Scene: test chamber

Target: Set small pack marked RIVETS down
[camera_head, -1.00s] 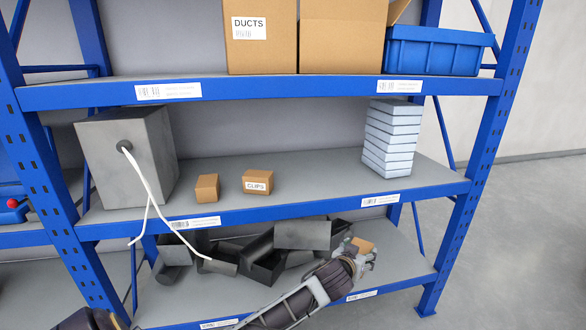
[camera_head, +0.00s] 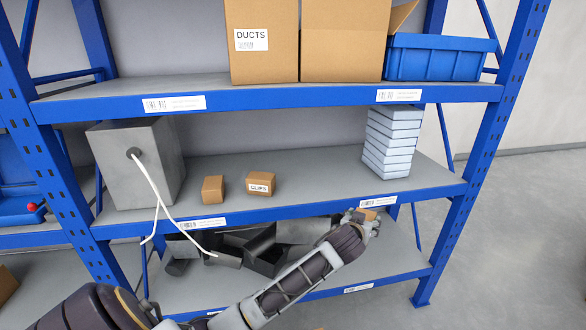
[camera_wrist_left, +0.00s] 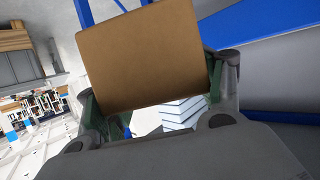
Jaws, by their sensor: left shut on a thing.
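My left gripper (camera_head: 364,220) is shut on a small brown pack (camera_wrist_left: 140,55), which fills the upper middle of the left wrist view. No lettering shows on the face turned to that camera. In the head view only a bit of the held pack (camera_head: 370,215) shows past the fingers, in front of the middle shelf's front edge near its right end. The middle shelf (camera_head: 310,175) carries a small brown pack marked CLIPS (camera_head: 260,184) and a plain-faced small brown pack (camera_head: 213,189) to its left. My right gripper is out of view.
A stack of pale blue boxes (camera_head: 390,145) stands at the shelf's right end. A grey block (camera_head: 145,165) with white cords stands at the left. Bare shelf lies between the CLIPS pack and the stack. Dark bins (camera_head: 235,250) lie on the lower shelf (camera_head: 210,290).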

